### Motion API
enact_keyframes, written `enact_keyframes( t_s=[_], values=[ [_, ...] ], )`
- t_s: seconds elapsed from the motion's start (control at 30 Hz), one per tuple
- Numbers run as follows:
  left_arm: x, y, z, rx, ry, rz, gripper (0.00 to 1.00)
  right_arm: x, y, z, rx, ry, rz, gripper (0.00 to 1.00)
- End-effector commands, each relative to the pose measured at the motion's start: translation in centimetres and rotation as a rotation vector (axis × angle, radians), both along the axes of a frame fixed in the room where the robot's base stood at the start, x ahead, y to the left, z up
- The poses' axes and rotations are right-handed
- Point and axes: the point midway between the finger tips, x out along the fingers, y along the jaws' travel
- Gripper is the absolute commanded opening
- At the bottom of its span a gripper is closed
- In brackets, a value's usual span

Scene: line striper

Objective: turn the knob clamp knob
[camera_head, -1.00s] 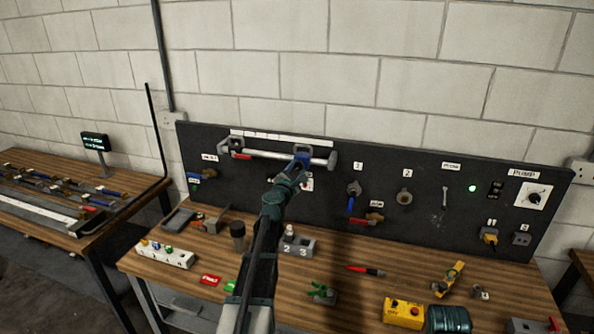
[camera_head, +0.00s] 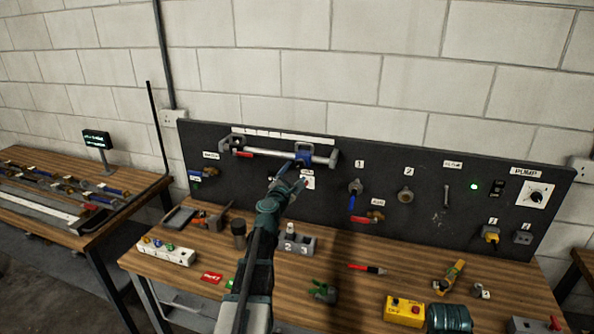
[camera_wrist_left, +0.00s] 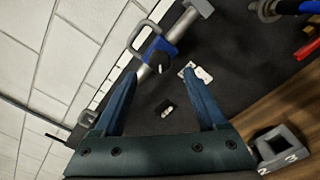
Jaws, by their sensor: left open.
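A blue clamp body (camera_head: 304,157) sits on the grey horizontal bar (camera_head: 265,153) on the black panel. In the left wrist view, the blue clamp (camera_wrist_left: 153,47) has a dark round knob (camera_wrist_left: 159,62) facing my gripper. My left gripper (camera_head: 291,180) is in front of the panel, just below the clamp. In the left wrist view, its two blue fingers are spread apart and empty, with the gap (camera_wrist_left: 160,76) lined up roughly with the knob. The distance from fingertips to knob is hard to tell. My right gripper is not in view.
A small label plate (camera_wrist_left: 196,75) is close to one finger. A blue-handled valve (camera_head: 353,194) and a red-handled valve (camera_head: 368,215) are right of the arm. A grey numbered block (camera_head: 297,245) stands on the wooden bench (camera_head: 210,255) below. Bare wall is above the panel.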

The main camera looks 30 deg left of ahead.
Motion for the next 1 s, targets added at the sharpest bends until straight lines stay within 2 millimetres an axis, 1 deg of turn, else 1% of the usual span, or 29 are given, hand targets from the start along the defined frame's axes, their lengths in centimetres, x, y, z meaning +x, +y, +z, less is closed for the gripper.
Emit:
enact_keyframes(
  t_s=[0.03, 0.2, 0.3, 0.4, 0.53, 1.0],
  values=[
    [-1.6, -0.5, 0.0, 0.000, 0.000, 0.001, 0.74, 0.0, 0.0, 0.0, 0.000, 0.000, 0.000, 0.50],
    [-5.4, -1.4, 0.0, 0.000, 0.000, 0.001, 0.74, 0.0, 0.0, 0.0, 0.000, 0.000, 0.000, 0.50],
    [-7.2, -1.8, 0.0, 0.000, 0.000, 0.001, 0.74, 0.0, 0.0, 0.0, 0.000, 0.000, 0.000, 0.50],
    [-8.3, -2.0, 0.0, 0.000, 0.000, 0.001, 0.74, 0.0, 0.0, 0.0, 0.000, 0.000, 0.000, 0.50],
    [-8.8, -2.1, 0.0, 0.000, 0.000, 0.000, 0.74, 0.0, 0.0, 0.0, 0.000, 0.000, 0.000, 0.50],
    [-8.7, -2.1, 0.0, 0.002, 0.000, -0.001, 0.74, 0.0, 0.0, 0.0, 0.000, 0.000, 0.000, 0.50]
  ],
)
